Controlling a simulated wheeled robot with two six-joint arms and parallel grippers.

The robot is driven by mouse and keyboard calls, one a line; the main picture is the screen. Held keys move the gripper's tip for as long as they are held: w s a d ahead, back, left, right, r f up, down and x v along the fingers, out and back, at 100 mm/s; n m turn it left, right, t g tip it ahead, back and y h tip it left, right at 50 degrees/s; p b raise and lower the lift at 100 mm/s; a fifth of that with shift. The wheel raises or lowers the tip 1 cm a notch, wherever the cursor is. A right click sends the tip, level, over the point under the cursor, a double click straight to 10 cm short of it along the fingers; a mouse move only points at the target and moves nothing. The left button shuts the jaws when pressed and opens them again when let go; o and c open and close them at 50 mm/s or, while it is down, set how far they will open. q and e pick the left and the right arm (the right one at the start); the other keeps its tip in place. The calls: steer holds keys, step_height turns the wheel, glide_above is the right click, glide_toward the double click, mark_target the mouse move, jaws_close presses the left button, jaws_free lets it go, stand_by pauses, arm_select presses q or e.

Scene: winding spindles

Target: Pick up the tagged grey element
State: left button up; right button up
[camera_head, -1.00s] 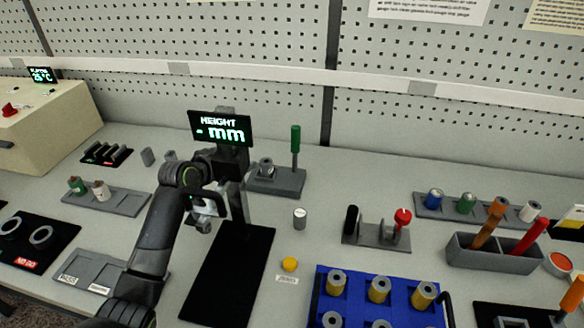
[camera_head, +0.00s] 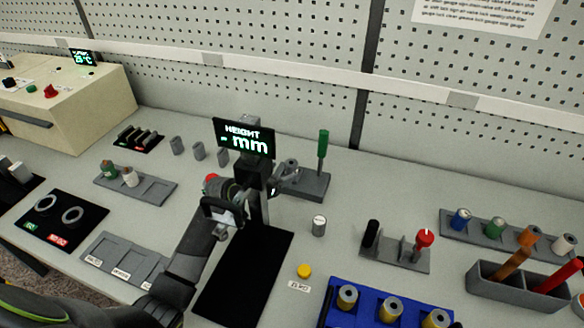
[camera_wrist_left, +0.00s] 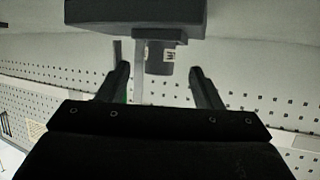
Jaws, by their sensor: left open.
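In the left wrist view, a grey cylinder (camera_wrist_left: 160,59) with a small white tag with dark marking sits against a dark block (camera_wrist_left: 135,15). It shows between and beyond my two fingertips, apart from them. That view appears upside down. In the head view, my left gripper (camera_head: 222,228) is open and empty, in front of the height gauge (camera_head: 245,138). A short grey cylinder with a white top (camera_head: 319,226) stands alone right of the gauge. Several plain grey cylinders (camera_head: 198,151) stand at the back left. I cannot tell which of these is the tagged one. My right gripper is out of view.
A stand with a green-handled post (camera_head: 322,150) is right of the gauge. The gauge's black pad (camera_head: 245,280) lies in front. A yellow button (camera_head: 304,270), a blue block (camera_head: 340,315) with brass-coloured spindles and a grey tray (camera_head: 150,192) are nearby. Table between the pad and button is bare.

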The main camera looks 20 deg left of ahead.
mark_target(287, 167)
arm_select(q)
steer(key=shift+w+d+p, duration=0.3)
steer(key=shift+w, duration=0.35)
steer(key=x, duration=0.2)
steer(key=shift+w+d+p, duration=0.15)
steer(key=shift+w+p, duration=0.25)
steer(key=shift+w+d+f, duration=0.25)
steer(key=shift+w, duration=0.3)
steer(key=shift+c, duration=0.4)
steer(key=c, duration=1)
steer(key=shift+c, duration=0.4)
steer(key=shift+r, duration=0.15)
